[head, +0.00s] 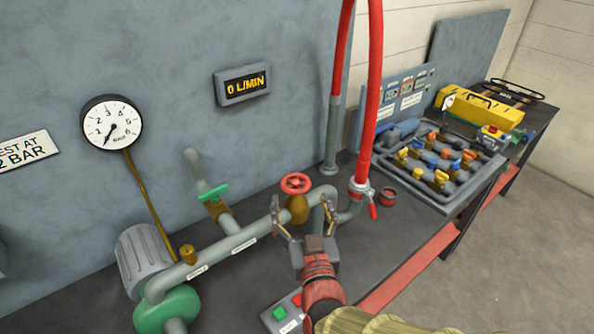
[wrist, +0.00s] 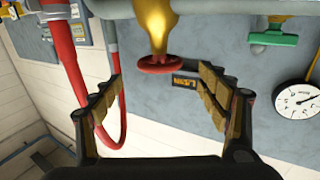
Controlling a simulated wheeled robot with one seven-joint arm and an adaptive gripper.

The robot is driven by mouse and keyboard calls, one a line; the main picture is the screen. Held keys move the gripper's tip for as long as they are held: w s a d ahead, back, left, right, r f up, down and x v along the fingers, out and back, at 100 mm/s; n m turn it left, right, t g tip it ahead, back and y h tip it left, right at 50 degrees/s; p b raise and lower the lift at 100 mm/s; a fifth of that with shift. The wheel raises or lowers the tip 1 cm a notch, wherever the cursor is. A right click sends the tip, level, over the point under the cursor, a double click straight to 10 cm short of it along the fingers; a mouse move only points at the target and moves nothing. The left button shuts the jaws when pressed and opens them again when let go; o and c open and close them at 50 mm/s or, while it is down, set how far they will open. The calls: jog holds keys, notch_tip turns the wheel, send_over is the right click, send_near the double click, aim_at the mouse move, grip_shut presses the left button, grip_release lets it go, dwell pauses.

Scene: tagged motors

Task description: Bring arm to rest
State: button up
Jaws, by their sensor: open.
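My gripper (head: 306,225) is open and empty in the head view, in front of the pipe and below the red handwheel. In the wrist view my gripper (wrist: 160,95) has its two fingers spread apart, with nothing between their pads. The red handwheel (head: 296,183) sits on a brass valve body (head: 296,207) on the grey pipe (head: 235,240). In the wrist view the handwheel (wrist: 166,64) appears upside down beyond the fingertips. I cannot tell the exact gap between the fingers and the valve. My arm reaches in from the bottom of the head view.
A red hose (head: 374,90) hangs right of the valve. A green-handled valve (head: 214,192), a gauge (head: 111,122) and a flow display (head: 242,84) reading 0 L/MIN are to the left. A tray of coloured valves (head: 440,165) stands at right. Open floor (head: 510,245) lies right of the bench.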

jog(key=shift+w+d+r+g+y, duration=0.1)
jog(key=shift+w+r+g+y, duration=0.1)
jog(key=shift+g+y, duration=0.35)
jog(key=shift+s+d+g, duration=0.1)
jog(key=shift+d+g, duration=0.05)
jog(key=shift+g, duration=0.5)
jog(key=s+d+g+h, duration=0.1)
jog(key=s+d+g, duration=0.4)
jog(key=s, duration=0.5)
jog(key=s+d+m+g+h+p, duration=0.1)
jog(key=s+d+g+h, duration=0.1)
jog(key=s+d+g, duration=0.3)
jog(key=s+d, duration=0.4)
jog(key=shift+s+d+f, duration=0.3)
jog(key=shift+s+d, duration=0.1)
